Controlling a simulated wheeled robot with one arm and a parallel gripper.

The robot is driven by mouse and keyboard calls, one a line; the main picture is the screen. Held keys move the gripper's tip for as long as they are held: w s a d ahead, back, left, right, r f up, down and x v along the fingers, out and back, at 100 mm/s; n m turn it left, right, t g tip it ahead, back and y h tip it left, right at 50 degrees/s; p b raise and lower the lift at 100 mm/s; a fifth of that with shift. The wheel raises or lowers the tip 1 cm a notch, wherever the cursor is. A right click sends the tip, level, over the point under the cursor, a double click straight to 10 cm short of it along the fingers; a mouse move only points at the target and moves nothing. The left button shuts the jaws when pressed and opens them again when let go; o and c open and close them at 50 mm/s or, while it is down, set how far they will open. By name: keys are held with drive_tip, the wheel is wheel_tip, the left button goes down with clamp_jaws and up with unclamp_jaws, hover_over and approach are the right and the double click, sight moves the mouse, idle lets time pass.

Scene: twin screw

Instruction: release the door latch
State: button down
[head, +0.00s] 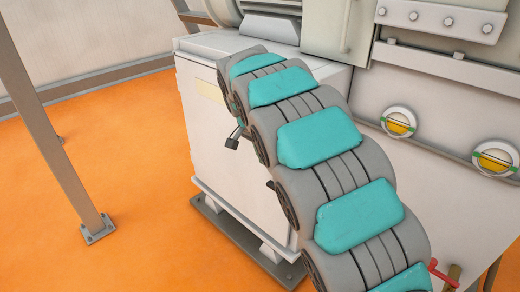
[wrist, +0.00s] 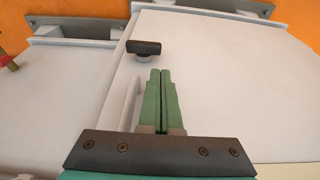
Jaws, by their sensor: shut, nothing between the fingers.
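The door latch (wrist: 143,49) shows in the wrist view as a black bar-shaped handle on a short round stem, set on the pale cabinet face near a panel seam. My gripper (wrist: 161,75) has green fingers pressed together with nothing between them. In the wrist picture its tips are just below and slightly right of the latch, and a gap shows between them. I cannot tell their distance from the cabinet face.
A pale upright bar handle (wrist: 131,103) stands just left of the fingers in the wrist view. In the head view a grey post (head: 50,140) rises at left from open orange floor (head: 120,160). Two round gauges (head: 398,122) and a red lever (head: 441,273) are at right.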

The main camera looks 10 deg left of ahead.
drive_tip(key=x, duration=0.5)
drive_tip(key=p+x, duration=0.1)
drive_tip(key=x, duration=0.2)
drive_tip(key=shift+s+a+f, duration=0.2)
drive_tip(key=shift+s+a, duration=0.15)
drive_tip(key=shift+s, duration=0.05)
